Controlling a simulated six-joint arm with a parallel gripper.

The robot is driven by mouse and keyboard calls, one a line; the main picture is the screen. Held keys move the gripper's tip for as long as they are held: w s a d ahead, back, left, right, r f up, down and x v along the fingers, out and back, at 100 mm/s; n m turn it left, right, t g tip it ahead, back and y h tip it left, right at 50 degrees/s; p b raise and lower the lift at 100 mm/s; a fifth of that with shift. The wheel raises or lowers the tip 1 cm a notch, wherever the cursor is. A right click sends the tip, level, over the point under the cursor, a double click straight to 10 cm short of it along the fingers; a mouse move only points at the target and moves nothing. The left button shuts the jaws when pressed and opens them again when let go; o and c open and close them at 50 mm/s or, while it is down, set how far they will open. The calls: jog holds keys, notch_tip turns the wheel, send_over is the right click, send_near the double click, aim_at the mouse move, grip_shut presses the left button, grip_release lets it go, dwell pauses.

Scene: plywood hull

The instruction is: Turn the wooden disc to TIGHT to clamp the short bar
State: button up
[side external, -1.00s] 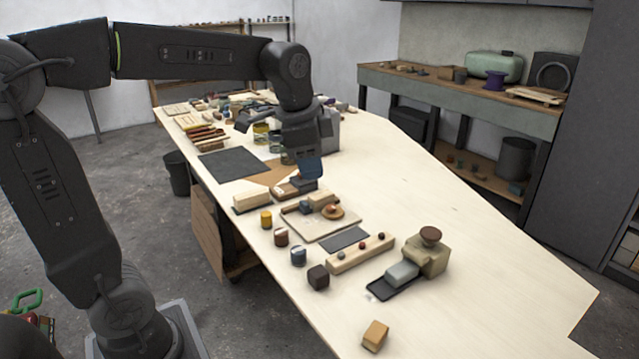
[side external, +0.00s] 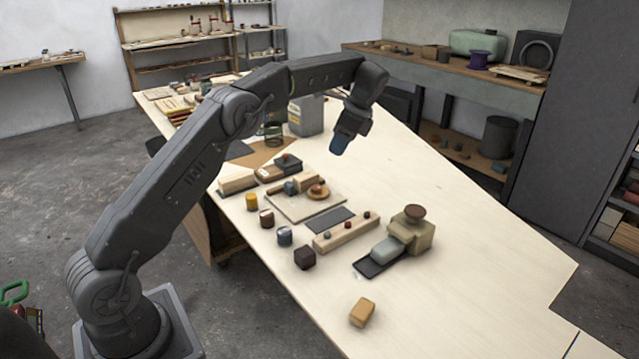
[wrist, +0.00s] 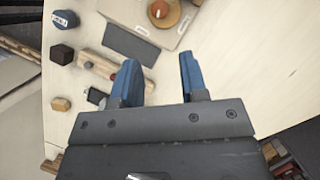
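The wooden disc (side external: 318,190), round and orange-brown with a raised centre, sits on a pale board (side external: 300,213) in the middle of the bench. The wrist view shows the disc (wrist: 165,12) at its top edge, partly cut off, with small white labels near it that are too small to read. Beside the disc on the board are a pale wooden block (side external: 305,181) and a small dark piece (side external: 290,188); I cannot tell which is the short bar. My gripper (side external: 339,146) hangs above the bench behind and right of the disc. Its blue fingers (wrist: 160,80) are apart and empty.
A grey pad (side external: 331,220), a pale rail with small knobs (side external: 346,233) and a block-like device with a brown knob (side external: 412,234) stand in front of the board. Several jars and a dark cube (side external: 305,258) line the left edge. The bench's right side is clear.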

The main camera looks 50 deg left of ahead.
aim_at(317, 186)
jog(key=x, duration=1.3)
jog(key=shift+f, duration=0.2)
jog(key=c, duration=0.7)
jog(key=shift+o, duration=0.2)
jog(key=shift+n, duration=0.4)
jog(key=n+h, duration=0.1)
jog(key=n, duration=0.1)
jog(key=n+g+h, duration=0.1)
jog(key=n, duration=0.2)
jog(key=shift+w+a+n+g, duration=0.1)
jog(key=shift+a+n+g, duration=0.1)
jog(key=shift+n+g, duration=0.1)
jog(key=n+h, duration=0.1)
jog(key=n, duration=0.2)
jog(key=n+h, duration=0.1)
jog(key=n, duration=0.2)
jog(key=shift+a, duration=0.2)
